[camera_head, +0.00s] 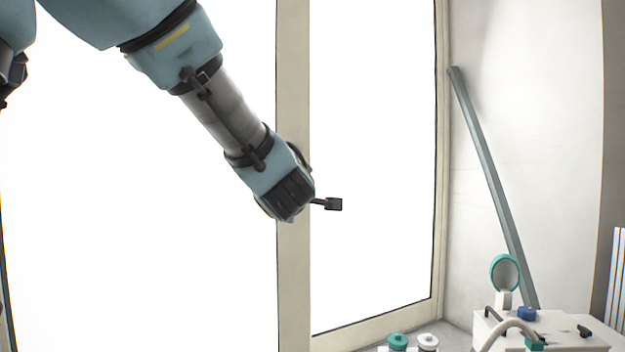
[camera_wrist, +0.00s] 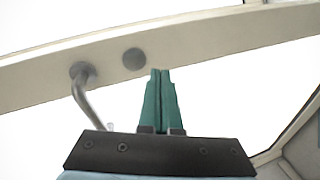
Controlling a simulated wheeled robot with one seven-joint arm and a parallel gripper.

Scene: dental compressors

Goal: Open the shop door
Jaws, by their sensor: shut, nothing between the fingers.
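The shop door shows in the head view as large bright glass panes with a cream upright frame bar (camera_head: 293,300) between them. In the wrist view this bar (camera_wrist: 215,45) runs slantwise across the top. A grey bent lever handle (camera_wrist: 88,98) is fixed on it, with a round dark lock disc (camera_wrist: 134,59) beside it. My gripper (camera_wrist: 160,71) has green fingers pressed together, empty, to the right of the handle and apart from it in the picture. Its tips overlap the bar; I cannot tell whether they touch it.
A grey-blue beam (camera_head: 490,180) leans on the wall at the right. A white unit (camera_head: 555,330) with a hose and a round teal-rimmed part stands at the lower right. Teal-capped and white-capped items (camera_head: 398,341) sit at the bottom. The left glass side looks clear.

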